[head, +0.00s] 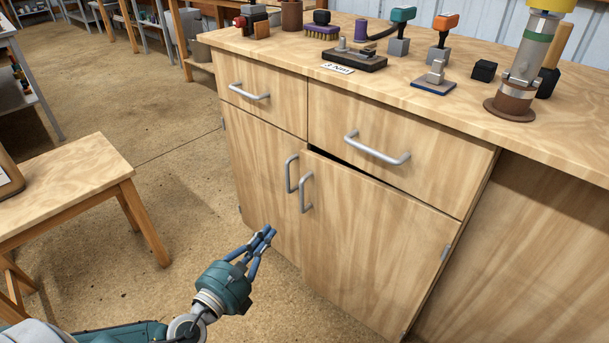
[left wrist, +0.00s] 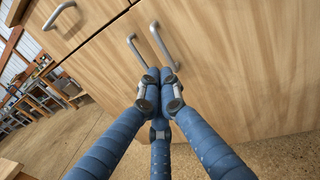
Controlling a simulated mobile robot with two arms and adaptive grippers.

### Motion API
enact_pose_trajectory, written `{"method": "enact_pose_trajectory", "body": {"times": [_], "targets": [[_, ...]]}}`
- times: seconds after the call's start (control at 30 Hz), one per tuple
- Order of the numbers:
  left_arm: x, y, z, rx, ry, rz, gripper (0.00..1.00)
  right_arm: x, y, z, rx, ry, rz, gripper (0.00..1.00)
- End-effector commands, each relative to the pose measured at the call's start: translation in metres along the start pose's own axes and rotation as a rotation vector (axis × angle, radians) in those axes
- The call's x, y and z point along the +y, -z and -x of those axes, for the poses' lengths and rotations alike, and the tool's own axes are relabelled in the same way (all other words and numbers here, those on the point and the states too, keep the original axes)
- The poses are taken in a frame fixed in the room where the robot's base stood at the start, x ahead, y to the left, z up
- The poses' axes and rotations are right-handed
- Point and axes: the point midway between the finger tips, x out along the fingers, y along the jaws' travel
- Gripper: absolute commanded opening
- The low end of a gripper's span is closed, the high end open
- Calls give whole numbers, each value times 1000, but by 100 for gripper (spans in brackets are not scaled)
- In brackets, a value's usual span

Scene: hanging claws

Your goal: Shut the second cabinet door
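The wooden cabinet has two doors side by side under its drawers. The right door (head: 375,250) stands slightly ajar, with a dark gap along its top edge; it also shows in the left wrist view (left wrist: 245,70). Its grey bar handle (head: 306,192) is near its left edge. The left door (head: 255,175) looks shut, with its own handle (head: 291,174) beside the other. My left gripper (head: 267,234) is low in front of the doors, below the handles. In the left wrist view its blue fingers (left wrist: 160,75) come together at the tips, with nothing seen between them. My right gripper is out of view.
Two drawers with handles (head: 249,91) (head: 377,149) sit above the doors and look shut. The worktop (head: 450,115) carries several tools and small parts. A wooden stool (head: 75,185) stands at the left. The floor (head: 180,160) between stool and cabinet is clear.

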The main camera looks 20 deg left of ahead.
Motion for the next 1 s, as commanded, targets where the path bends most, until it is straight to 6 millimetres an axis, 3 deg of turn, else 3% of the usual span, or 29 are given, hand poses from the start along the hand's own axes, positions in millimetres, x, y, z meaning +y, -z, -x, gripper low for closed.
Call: {"method": "enact_pose_trajectory", "body": {"times": [0.23, 0.7, 1.0], "targets": [[6, -6, -19, -20, -10, -36, 0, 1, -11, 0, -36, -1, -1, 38], [5, -7, -114, -18, -9, -32, 0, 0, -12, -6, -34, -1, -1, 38], [6, -6, -139, -14, -8, -32, 0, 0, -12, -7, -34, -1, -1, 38]]}}
